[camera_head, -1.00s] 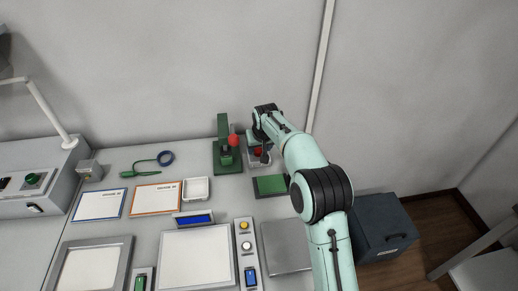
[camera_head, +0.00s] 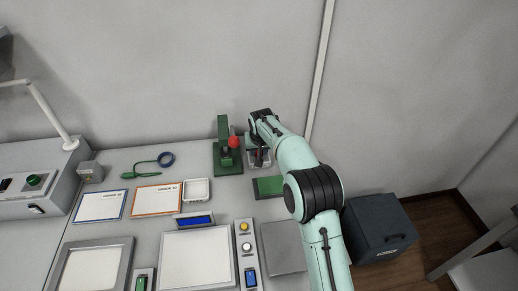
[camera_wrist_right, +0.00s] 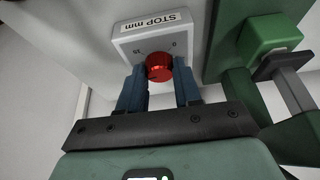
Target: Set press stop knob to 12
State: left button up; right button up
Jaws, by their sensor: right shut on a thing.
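The press stop knob is a red ribbed knob (camera_wrist_right: 159,67) on a pale box (camera_wrist_right: 155,36) labelled "STOP mm". In the right wrist view my right gripper (camera_wrist_right: 160,78) has its two blue-grey fingers on either side of the knob, shut on it. Scale marks show on the box above the knob, but I cannot read the setting. In the head view the box (camera_head: 265,163) stands right of the green press (camera_head: 226,158), partly hidden by my right arm and gripper. My left gripper is not in view.
The press has a red ball handle (camera_head: 234,142) close to my right gripper. A white tray (camera_head: 196,190) and cards are to the left. A dark cabinet (camera_head: 382,230) stands to the right.

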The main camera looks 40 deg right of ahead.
jog(key=o, duration=1)
jog(key=shift+o, duration=0.2)
jog(key=v, duration=1.3)
jog(key=shift+r, duration=0.15)
jog(key=shift+s+a, duration=0.1)
jog(key=shift+a, duration=0.1)
